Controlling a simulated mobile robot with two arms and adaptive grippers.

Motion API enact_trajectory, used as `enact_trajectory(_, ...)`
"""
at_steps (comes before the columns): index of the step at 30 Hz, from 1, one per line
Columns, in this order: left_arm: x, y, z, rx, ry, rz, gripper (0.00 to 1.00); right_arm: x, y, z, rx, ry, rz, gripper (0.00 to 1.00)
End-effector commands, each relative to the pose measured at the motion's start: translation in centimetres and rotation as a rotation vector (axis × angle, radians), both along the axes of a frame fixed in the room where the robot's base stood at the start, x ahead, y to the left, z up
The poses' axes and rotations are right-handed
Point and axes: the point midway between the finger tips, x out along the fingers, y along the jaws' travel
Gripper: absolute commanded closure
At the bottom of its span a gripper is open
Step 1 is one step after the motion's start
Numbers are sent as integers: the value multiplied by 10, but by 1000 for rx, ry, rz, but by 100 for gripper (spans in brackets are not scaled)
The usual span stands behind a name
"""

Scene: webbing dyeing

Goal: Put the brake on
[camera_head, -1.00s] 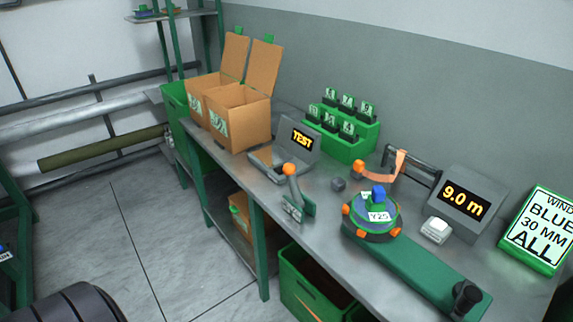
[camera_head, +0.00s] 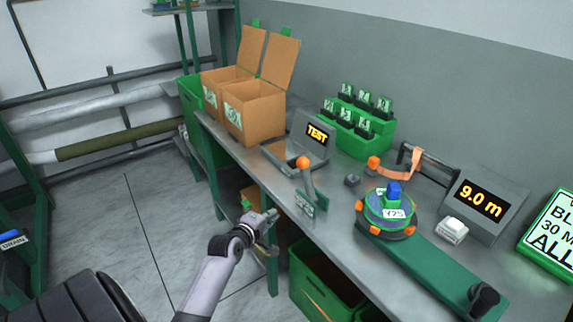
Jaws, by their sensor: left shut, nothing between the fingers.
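A lever with an orange ball knob (camera_head: 304,163) stands nearly upright on a small labelled green base at the bench's front edge. A second orange knob (camera_head: 374,163) sits by an orange strap (camera_head: 417,164) on a dark frame farther back. I cannot tell which is the brake. A green winding disc (camera_head: 389,207) with orange knobs and a blue block on top sits on a long green base. My left gripper (camera_head: 271,221) is shut and empty, in front of the bench, lower left of the lever and apart from it. My right gripper is out of view.
The grey bench (camera_head: 337,240) also holds two open cardboard boxes (camera_head: 254,113), a TEST device (camera_head: 318,136), a green rack (camera_head: 366,135) and a display reading 9.0 m (camera_head: 482,203). A green crate (camera_head: 318,279) stands below. The floor at left is open.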

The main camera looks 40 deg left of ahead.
Motion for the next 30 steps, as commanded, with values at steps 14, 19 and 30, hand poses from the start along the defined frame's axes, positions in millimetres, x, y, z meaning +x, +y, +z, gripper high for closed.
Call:
enact_trajectory(14, -1, 29, 138, -209, -300, 85, 100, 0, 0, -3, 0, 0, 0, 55)
enact_trajectory(19, -1, 29, 137, -208, -299, 84, 100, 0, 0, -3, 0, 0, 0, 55)
enact_trajectory(30, 34, 38, 133, -207, -297, 83, 100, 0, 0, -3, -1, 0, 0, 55)
